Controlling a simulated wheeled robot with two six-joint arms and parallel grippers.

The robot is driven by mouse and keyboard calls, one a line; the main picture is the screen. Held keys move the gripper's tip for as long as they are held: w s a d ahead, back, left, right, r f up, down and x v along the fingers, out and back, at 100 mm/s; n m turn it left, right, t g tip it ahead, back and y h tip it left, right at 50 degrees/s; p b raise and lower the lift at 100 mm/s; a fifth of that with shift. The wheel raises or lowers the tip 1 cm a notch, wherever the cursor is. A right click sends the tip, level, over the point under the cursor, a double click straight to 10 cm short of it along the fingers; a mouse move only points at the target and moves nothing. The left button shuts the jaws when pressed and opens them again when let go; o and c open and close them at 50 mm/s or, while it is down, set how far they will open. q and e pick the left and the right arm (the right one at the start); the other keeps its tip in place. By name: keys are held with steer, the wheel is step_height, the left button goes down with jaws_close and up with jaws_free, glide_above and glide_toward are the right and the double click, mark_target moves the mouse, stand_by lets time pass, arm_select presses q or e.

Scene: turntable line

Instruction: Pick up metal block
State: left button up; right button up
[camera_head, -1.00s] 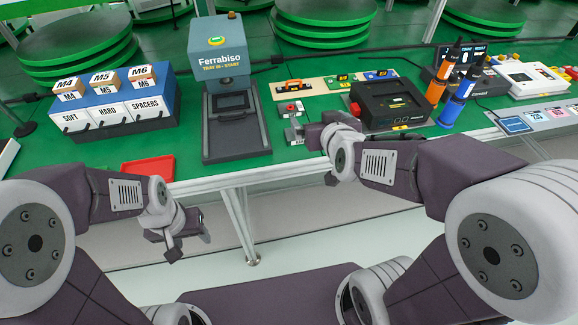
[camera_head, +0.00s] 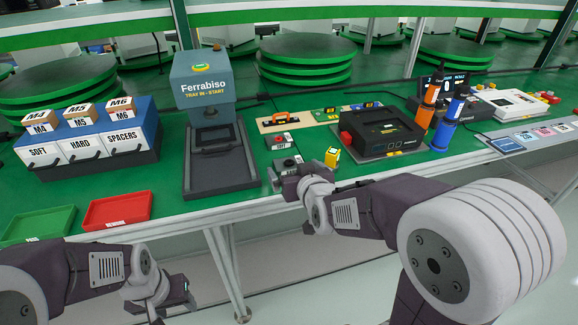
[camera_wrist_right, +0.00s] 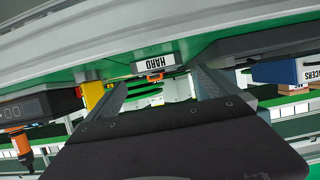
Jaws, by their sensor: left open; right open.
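I cannot pick out a metal block for certain. A small grey block with a dark round top (camera_head: 288,161) stands at the right gripper's fingers and is partly hidden by them. My right gripper (camera_head: 279,179) is open near the table's front edge. In the right wrist view its fingers (camera_wrist_right: 155,88) stand apart, with a block labelled HARD (camera_wrist_right: 155,60) seen between them, not gripped. Behind is a small block with a red top (camera_head: 281,141). A yellow block (camera_head: 332,156) stands to the right. My left gripper (camera_head: 178,292) is open and empty in front of the table.
A black device (camera_head: 382,130) and orange and blue drivers (camera_head: 447,120) stand right. Red (camera_head: 117,210) and green (camera_head: 40,225) trays lie front left, below a blue bin box (camera_head: 90,140).

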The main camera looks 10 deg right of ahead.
mark_target(290, 164)
steer(key=b+x, duration=0.1)
steer(key=x, duration=0.3)
steer(key=shift+w+d+f+b, duration=0.1)
steer(key=shift+w+f+b, duration=0.05)
steer(key=shift+f+b, duration=0.2)
steer(key=shift+w, duration=0.25)
steer(key=shift+r, duration=0.1)
steer(key=c, duration=1.6)
steer(key=shift+r+p, duration=1.25)
steer(key=shift+r, duration=0.8)
steer(key=shift+s+d+r, duration=0.15)
steer(key=shift+d+r, duration=0.1)
steer(key=s+d+r, duration=0.1)
steer(key=s+d+r+p, duration=0.1)
steer(key=d, duration=0.1)
steer(key=shift+s+d+r, duration=0.25)
steer(key=shift+r, duration=0.1)
steer(key=s+d+r+p, duration=0.3)
steer(key=s+d+p, duration=0.1)
steer(key=d+p, duration=0.1)
steer(key=shift+d+r+p, duration=0.3)
steer(key=shift+r+p, duration=0.05)
steer(key=shift+p, duration=0.3)
